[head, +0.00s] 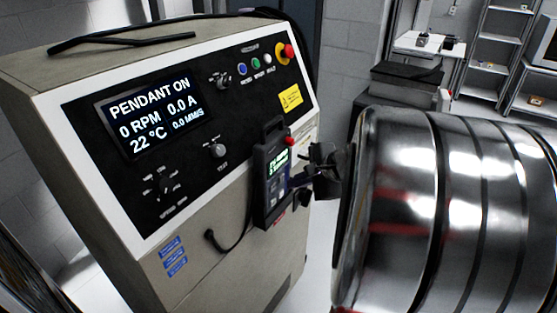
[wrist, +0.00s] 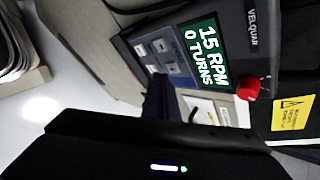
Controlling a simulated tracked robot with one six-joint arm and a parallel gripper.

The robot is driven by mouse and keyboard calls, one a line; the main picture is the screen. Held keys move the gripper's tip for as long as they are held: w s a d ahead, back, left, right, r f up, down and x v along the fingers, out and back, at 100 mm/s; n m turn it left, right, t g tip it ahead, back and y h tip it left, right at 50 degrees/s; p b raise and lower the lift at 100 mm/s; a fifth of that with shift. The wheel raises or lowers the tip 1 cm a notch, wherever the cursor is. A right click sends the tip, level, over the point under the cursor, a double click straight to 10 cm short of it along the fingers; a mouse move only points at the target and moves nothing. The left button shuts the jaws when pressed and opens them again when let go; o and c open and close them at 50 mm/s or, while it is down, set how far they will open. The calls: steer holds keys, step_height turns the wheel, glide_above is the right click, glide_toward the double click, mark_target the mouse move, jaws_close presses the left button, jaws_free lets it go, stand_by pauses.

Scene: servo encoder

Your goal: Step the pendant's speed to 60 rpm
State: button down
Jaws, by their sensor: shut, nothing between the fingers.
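The pendant (head: 263,205) is a dark handheld box hanging at the cabinet's right front edge, with a cable at its lower end. In the wrist view the pendant (wrist: 232,28) is rotated; its green screen (wrist: 204,52) reads 15 RPM and 0 TURNS. A red knob (wrist: 249,88) stands beside the screen. Several small grey keys (wrist: 173,68) lie on the other side of the screen. My gripper (head: 297,181) is shut and empty, its tips close to the pendant's face. In the wrist view its dark fingers (wrist: 158,97) partly cover the key area; contact cannot be told.
The cabinet display (head: 152,115) reads PENDANT ON, 0 RPM, 0.0 A, 22 °C. The cabinet panel also has a red emergency button (head: 286,52), coloured buttons and knobs. A large shiny ribbed cylinder fills the right of the head view. Shelves (head: 495,60) stand behind.

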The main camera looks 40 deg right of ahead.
steer(key=shift+w+a, duration=0.1)
steer(key=shift+w, duration=0.1)
steer(key=shift+w, duration=0.3)
steer(key=shift+a, duration=0.1)
stand_by(0.7)
steer(key=shift+s+d, duration=0.2)
steer(key=shift+s, duration=0.25)
steer(key=shift+s, duration=0.1)
stand_by(0.3)
steer(key=shift+s+d, duration=0.35)
steer(key=shift+s, duration=0.55)
steer(key=shift+s+d, duration=0.35)
steer(key=shift+s, duration=0.6)
steer(key=shift+s+d, duration=0.35)
steer(key=shift+s, duration=0.55)
